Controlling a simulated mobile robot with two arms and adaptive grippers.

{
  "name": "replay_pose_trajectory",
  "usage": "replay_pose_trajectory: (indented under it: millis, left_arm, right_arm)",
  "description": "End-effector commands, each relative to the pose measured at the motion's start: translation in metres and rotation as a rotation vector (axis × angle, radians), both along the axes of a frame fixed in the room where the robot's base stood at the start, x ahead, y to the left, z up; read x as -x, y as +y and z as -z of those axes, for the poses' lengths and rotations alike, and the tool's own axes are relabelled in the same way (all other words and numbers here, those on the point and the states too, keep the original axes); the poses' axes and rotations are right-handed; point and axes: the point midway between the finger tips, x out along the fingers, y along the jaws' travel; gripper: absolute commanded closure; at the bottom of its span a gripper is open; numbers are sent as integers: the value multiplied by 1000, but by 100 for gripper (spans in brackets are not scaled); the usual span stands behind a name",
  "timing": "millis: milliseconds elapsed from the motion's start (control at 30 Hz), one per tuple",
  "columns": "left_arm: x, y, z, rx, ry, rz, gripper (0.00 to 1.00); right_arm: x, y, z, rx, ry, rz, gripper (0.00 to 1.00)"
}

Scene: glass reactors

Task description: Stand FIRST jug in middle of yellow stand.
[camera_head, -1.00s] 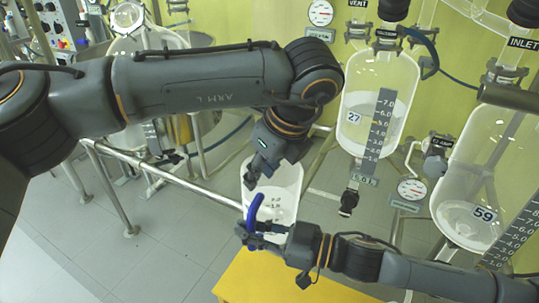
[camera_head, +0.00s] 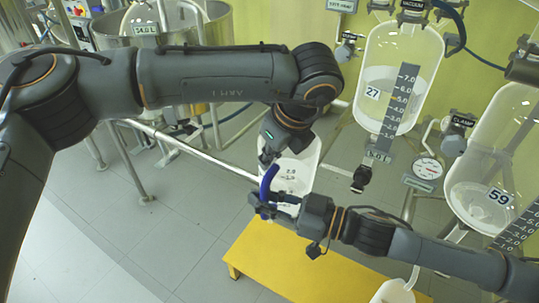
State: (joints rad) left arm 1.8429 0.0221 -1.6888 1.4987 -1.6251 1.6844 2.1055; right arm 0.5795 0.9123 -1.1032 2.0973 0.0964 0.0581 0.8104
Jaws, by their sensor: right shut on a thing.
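A white translucent jug (camera_head: 298,172) with a blue handle (camera_head: 268,182) is upright near the middle of the head view. My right gripper (camera_head: 264,207) is shut on the blue handle, reaching in from the right. My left gripper (camera_head: 266,158) points down at the jug's left rim from above; its fingertips are small and dark, and their opening is unclear. The yellow stand (camera_head: 290,265) is below and nearer in the picture. The jug shows above the stand's far edge; its base is partly hidden by my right gripper and wrist.
Another white vessel (camera_head: 393,292) shows at the bottom edge, by the stand's right part. Glass reactors 27 (camera_head: 390,65) and 59 (camera_head: 478,190) hang at the right. A steel rail (camera_head: 190,150) runs behind. Grey floor (camera_head: 130,245) at the left is clear.

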Motion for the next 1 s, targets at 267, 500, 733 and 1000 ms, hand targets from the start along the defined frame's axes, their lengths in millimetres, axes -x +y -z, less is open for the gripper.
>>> replay_pose_trajectory:
  millis: [267,500,733,1000]
  left_arm:
    - [-2,1,-3,0,-9,-2,100]
    - [-2,1,-3,0,-8,-2,100]
    - [-2,0,-3,1,-7,-1,100]
    - [-2,0,-3,1,-7,-1,100]
  right_arm:
    - [1,1,-5,-6,-10,-7,74]
    - [1,1,-3,-4,-4,-4,58]
    - [2,-3,-1,-3,-1,-2,58]
    - [18,-37,1,0,4,1,58]
